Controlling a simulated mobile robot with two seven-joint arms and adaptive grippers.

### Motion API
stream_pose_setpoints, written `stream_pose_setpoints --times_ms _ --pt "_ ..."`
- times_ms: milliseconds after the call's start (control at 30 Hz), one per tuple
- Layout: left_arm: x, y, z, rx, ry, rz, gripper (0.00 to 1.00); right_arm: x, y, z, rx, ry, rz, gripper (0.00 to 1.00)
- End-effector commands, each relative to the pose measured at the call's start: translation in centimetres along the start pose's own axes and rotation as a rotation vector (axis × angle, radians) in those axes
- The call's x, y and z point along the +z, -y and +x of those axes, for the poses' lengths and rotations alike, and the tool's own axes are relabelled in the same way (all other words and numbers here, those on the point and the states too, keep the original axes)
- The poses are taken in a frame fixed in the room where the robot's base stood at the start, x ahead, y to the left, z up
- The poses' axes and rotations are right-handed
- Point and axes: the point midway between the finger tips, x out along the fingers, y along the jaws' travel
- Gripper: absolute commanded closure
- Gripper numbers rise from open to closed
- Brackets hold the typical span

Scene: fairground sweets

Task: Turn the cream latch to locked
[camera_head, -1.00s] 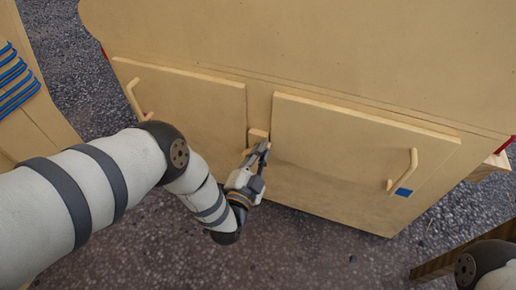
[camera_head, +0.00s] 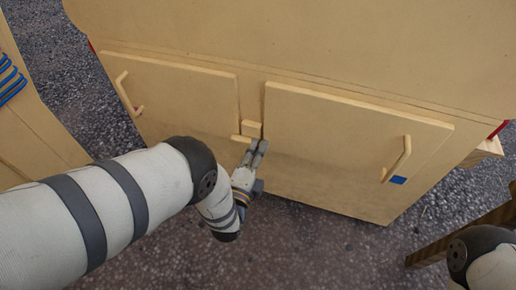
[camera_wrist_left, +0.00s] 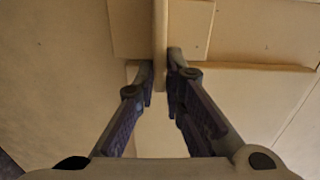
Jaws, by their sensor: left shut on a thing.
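The cream latch (camera_head: 241,138) is a small bar beside a cream block (camera_head: 252,127), set between two low cabinet doors. My left gripper (camera_head: 257,149) reaches it from below. In the left wrist view, the latch bar (camera_wrist_left: 160,40) runs between the two fingertips of my left gripper (camera_wrist_left: 160,85), which is shut on it. The fingers partly hide the latch in the head view. Part of my right arm shows at the lower right, but its gripper is out of view.
The left door (camera_head: 175,95) and right door (camera_head: 345,140) look closed, each with a cream handle. A blue square (camera_head: 398,180) lies beside the right handle. Another wooden unit with blue bars (camera_head: 10,80) stands at the left. Wooden beams (camera_head: 470,235) are at the lower right.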

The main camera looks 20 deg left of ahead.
Motion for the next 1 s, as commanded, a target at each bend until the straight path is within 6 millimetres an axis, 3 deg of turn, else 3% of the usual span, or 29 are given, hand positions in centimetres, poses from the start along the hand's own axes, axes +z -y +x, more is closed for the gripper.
stream_pose_setpoints --times_ms 633,667,733,1000 --pt "0.25 -0.29 -0.13 0.004 0.005 0.046 1.0 -0.01 0.01 0.08 0.0 0.002 0.0 1.0" --pt "0.25 -0.3 -0.13 0.004 0.005 0.046 0.86 -0.01 0.01 0.08 0.0 0.002 0.0 1.0" --pt "0.25 -0.28 -0.12 0.004 0.005 0.046 0.7 -0.02 0.01 0.08 0.0 0.002 0.0 1.0" --pt "0.11 -0.2 -0.08 0.002 0.002 0.044 0.7 -0.02 0.01 0.08 0.0 0.002 0.0 1.0"
